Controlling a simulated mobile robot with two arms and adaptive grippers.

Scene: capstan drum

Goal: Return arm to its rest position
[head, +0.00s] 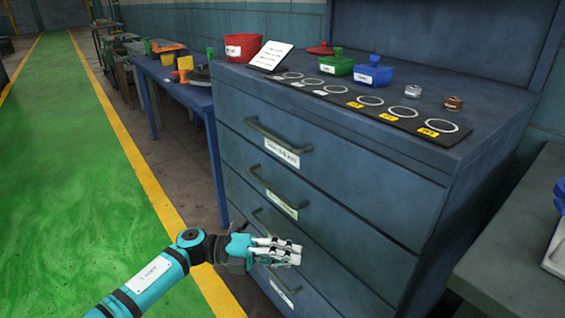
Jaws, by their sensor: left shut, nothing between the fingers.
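My left arm comes in from the lower left. Its gripper (289,251) is shut and empty, in front of the lower drawers of the blue drawer cabinet (391,216). It overlaps the lower drawer fronts in the picture; I cannot tell whether it touches them. My right gripper does not show. The drawers of the cabinet look shut, with dark bar handles and white labels.
On the cabinet top are a black board with rings (369,100), a red bin (242,47), a green box (337,65), a blue box (373,75) and small metal pieces. A grey bench (515,255) stands at right. Green floor (70,150) at left is clear.

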